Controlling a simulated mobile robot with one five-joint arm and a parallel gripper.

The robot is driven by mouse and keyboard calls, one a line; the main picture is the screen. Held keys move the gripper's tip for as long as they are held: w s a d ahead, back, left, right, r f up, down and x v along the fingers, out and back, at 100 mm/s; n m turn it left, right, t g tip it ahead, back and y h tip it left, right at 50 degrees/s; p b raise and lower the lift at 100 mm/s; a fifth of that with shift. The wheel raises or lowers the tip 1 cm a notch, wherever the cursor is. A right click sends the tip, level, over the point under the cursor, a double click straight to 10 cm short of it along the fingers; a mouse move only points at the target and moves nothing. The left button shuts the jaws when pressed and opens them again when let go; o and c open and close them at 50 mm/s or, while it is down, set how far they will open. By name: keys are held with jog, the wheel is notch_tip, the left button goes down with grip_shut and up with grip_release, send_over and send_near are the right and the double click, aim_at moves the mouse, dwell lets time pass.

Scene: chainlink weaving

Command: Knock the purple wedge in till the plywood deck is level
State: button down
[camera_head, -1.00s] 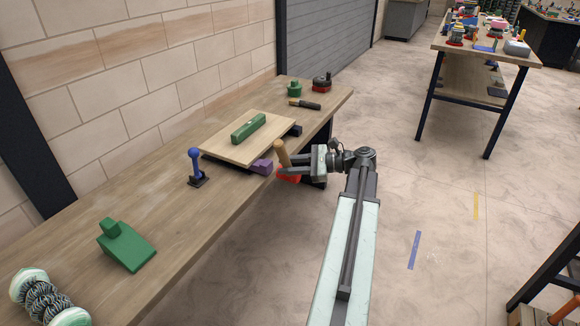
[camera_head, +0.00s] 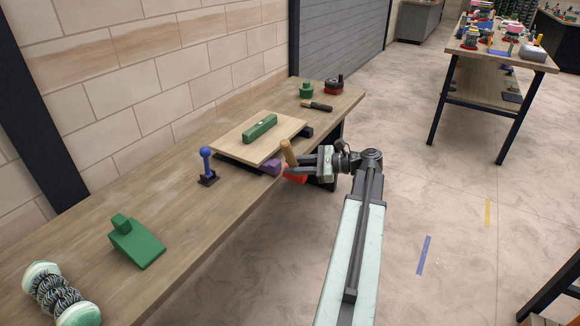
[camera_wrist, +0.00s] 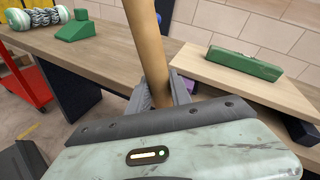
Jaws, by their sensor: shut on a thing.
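The plywood deck (camera_head: 229,144) lies on the long bench with a green level (camera_head: 260,128) on top. The purple wedge (camera_head: 271,168) sits at the deck's near right corner, its thin end hidden under the deck. My gripper (camera_head: 301,167) is shut on the wooden handle of a red-headed mallet (camera_head: 288,153). The handle stands tilted, and the red head hangs low just right of the wedge; I cannot tell if they touch. In the wrist view the handle (camera_wrist: 147,40) rises from the jaws, the deck (camera_wrist: 240,82) is behind it, and the mallet head is hidden.
A blue-knobbed post (camera_head: 206,165) stands left of the deck. A green block (camera_head: 137,242) and a patterned spool (camera_head: 60,293) lie on the near bench. A dark-handled tool (camera_head: 316,106) and green and red items lie beyond the deck.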

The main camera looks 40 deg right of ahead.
jog(key=shift+s, duration=0.15)
jog(key=s, duration=0.2)
jog(key=s+d, duration=0.1)
jog(key=s, duration=0.1)
jog(key=shift+s, duration=0.3)
jog(key=shift+s+d, duration=0.1)
